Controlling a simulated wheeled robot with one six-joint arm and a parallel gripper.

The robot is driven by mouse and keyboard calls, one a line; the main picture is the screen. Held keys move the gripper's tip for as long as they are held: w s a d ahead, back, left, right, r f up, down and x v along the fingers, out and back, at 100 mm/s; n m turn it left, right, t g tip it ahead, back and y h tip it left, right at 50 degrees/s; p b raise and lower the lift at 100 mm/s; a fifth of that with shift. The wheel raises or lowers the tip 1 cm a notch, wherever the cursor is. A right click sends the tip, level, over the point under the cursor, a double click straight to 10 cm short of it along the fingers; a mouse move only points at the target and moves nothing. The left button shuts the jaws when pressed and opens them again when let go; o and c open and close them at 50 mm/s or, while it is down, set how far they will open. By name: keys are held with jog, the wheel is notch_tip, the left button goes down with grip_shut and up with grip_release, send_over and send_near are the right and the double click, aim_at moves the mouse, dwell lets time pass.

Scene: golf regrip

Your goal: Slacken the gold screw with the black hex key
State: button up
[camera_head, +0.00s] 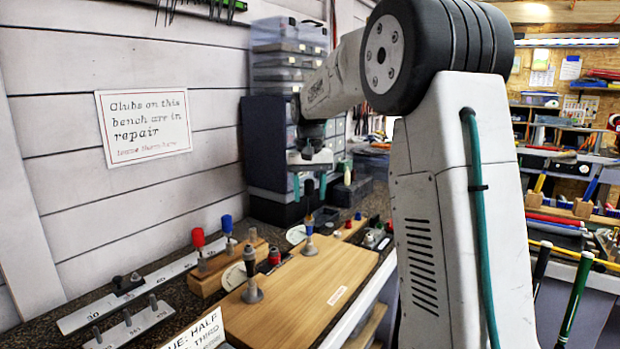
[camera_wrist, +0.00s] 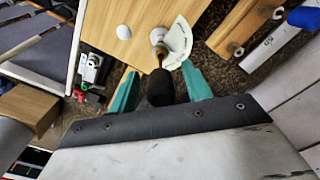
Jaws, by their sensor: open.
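My gripper (camera_wrist: 160,89) is open, its two teal fingers apart on either side of a black handle (camera_wrist: 161,88), which looks like the black hex key. In the head view my gripper (camera_head: 309,186) hangs over the far part of the wooden board, with the upright black handle (camera_head: 309,188) between its fingers. A gap shows beside the handle in the wrist view. A small gold-brown piece (camera_wrist: 160,58), perhaps the gold screw, shows below the handle over a pale metal post (camera_wrist: 158,37). Where key and screw meet is too small to tell.
A white dial plate (camera_wrist: 180,42) lies beside the post. The wooden board (camera_head: 335,275) carries another post with a black top (camera_head: 250,272) nearer the camera. Red (camera_head: 198,238) and blue (camera_head: 227,224) handled tools stand in a wood block at left. Stacked drawer boxes (camera_head: 285,120) stand behind.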

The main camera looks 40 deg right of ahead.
jog(key=shift+f, duration=0.3)
grip_shut()
jog(key=n, duration=0.4)
jog(key=c, duration=1.1)
grip_release()
jog(key=shift+o, duration=0.2)
jog(key=shift+r, duration=0.2)
